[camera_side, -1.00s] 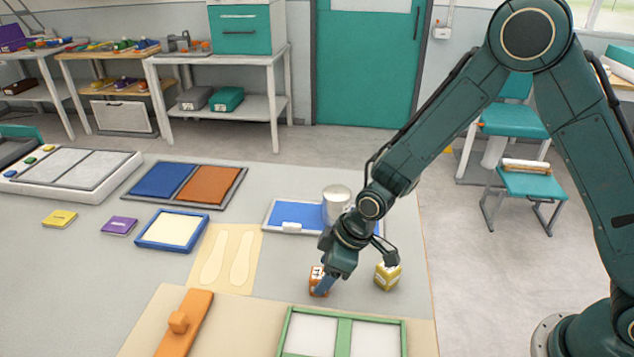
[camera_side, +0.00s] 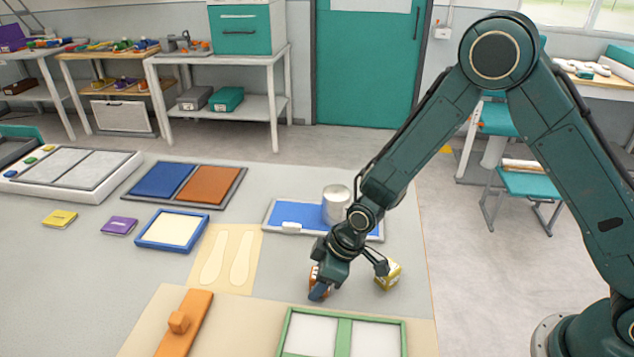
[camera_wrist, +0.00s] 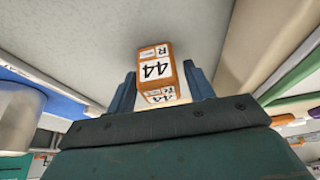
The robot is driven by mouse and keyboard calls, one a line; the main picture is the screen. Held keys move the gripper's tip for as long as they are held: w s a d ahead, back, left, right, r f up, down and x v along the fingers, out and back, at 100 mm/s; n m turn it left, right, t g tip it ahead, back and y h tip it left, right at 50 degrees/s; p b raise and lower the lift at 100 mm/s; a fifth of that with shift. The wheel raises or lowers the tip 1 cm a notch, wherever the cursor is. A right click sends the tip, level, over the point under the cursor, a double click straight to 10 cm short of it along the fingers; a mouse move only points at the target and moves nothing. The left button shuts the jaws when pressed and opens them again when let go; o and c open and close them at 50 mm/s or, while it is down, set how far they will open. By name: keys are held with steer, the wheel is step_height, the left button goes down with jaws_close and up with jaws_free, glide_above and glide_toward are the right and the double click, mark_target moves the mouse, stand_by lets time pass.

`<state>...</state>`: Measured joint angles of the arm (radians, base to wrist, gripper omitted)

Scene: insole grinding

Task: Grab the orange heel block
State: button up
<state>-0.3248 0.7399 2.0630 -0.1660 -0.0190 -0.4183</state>
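The orange heel block (camera_side: 313,281) stands on the grey table and is partly covered by my gripper in the side view. In the wrist view the orange heel block (camera_wrist: 156,70) shows white labels reading "44" and "R". My gripper (camera_side: 320,291) is down at the block. In the wrist view its two blue fingers (camera_wrist: 161,85) stand on either side of the block, with a narrow gap at the right finger. The fingers look open around it; firm contact is not visible.
A yellow block (camera_side: 388,275) stands close to the right of my gripper. A blue tray (camera_side: 280,214) with a metal cup (camera_side: 336,204) lies behind. A green-framed tray (camera_side: 343,335) is in front, and an insole sheet (camera_side: 226,259) lies to the left.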

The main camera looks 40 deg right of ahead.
steer(key=c, duration=0.8)
steer(key=shift+r, duration=0.15)
step_height(320, 180, up, 20)
stand_by(0.4)
stand_by(0.4)
